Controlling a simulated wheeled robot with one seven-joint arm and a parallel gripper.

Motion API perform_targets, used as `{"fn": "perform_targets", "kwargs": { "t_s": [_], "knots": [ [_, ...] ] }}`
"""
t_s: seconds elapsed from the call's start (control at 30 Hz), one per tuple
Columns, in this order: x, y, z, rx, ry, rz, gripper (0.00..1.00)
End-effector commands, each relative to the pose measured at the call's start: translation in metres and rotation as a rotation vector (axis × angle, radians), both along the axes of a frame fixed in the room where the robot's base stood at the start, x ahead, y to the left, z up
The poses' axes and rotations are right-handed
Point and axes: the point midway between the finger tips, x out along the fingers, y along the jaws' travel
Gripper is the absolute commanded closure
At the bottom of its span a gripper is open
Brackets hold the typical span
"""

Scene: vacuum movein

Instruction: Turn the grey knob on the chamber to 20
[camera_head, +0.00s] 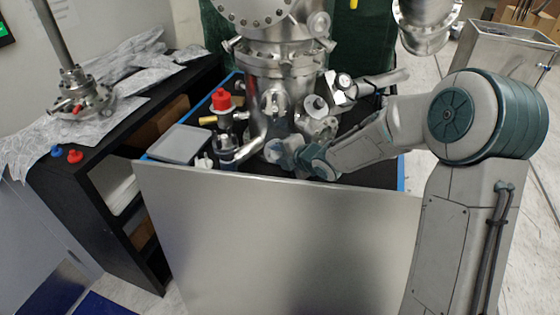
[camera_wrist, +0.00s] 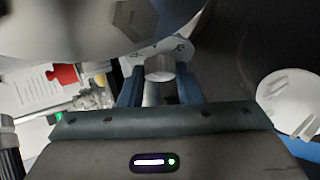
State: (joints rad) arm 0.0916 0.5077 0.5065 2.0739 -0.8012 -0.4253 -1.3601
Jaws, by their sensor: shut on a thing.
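The steel chamber (camera_head: 290,95) stands upright on the dark bench top in the head view. My gripper (camera_head: 274,152) is at the low front of the chamber in the head view, and the knob is hidden or too small to tell there. In the wrist view my gripper (camera_wrist: 159,78) has its two blue fingers on either side of the grey knob (camera_wrist: 159,68) and is shut on it. A pale dial plate (camera_wrist: 174,47) with dark marks lies behind the knob. The marks are too small and partly covered, so I cannot read the setting.
A red-capped valve (camera_head: 221,101) and a grey box (camera_head: 180,144) stand left of the chamber. Flanges and a gauge (camera_head: 343,80) project on its right, close to my arm. A metal panel (camera_head: 270,240) fronts the bench. A round light part (camera_wrist: 291,101) sits right in the wrist view.

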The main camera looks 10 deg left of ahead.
Motion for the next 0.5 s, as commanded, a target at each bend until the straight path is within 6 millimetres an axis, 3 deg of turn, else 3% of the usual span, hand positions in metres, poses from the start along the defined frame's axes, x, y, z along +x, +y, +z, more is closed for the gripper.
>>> {"fn": "perform_targets", "kwargs": {
  "t_s": [0.4, 0.43, 0.5],
  "knots": [
    [-0.0003, -0.0006, -0.0001, 0.032, 0.005, -0.011, 0.92],
    [-0.0003, -0.0006, -0.0001, 0.032, 0.005, -0.011, 0.67],
    [-0.0004, -0.0005, -0.0001, 0.031, 0.006, -0.011, 0.48]
  ]
}}
